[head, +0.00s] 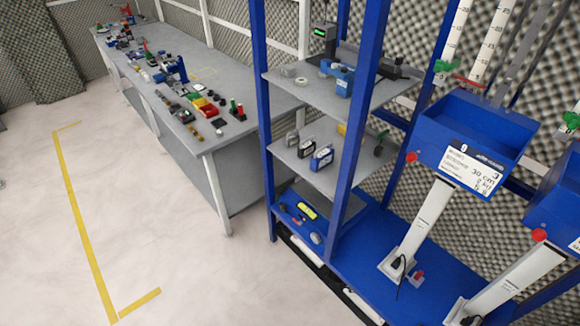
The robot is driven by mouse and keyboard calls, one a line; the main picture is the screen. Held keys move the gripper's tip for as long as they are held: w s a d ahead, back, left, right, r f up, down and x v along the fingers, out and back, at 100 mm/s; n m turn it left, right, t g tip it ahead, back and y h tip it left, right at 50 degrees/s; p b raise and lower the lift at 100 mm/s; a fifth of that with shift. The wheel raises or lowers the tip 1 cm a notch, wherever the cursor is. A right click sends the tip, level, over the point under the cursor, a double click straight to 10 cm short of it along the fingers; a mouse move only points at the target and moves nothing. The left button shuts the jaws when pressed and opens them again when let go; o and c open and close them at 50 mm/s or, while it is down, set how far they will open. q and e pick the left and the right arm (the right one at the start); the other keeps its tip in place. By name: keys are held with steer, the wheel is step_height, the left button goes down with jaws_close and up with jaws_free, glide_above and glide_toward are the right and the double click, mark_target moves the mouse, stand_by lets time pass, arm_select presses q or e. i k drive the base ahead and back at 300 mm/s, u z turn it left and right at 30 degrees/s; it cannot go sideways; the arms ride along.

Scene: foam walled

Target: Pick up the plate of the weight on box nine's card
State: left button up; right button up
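A blue open-topped box (478,130) is at the right, in front of a vertical ruler scale. Its white card (470,170) shows a 3 in the corner, with "30 cm" and what looks like "2 kg"; the smaller print is too fine to read. A second blue box (555,215) is cut off by the right edge, and no card on it can be read. No weight plate can be made out for certain. Neither of my grippers is in view.
A blue-framed rack (262,120) has grey shelves (345,172) with small instruments. A blue base (375,250) carries slanted white posts. A long grey bench (225,135) with many small items runs back left. The pale floor is clear, with yellow tape (80,220).

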mark_target(324, 156)
steer(key=z, duration=0.05)
steer(key=k, duration=0.3)
steer(key=u, duration=1.35)
steer(key=i, duration=1.75)
steer(key=z, duration=0.35)
steer(key=i, duration=0.9)
steer(key=z, duration=1.55)
steer(key=i, duration=0.7)
steer(key=z, duration=0.7)
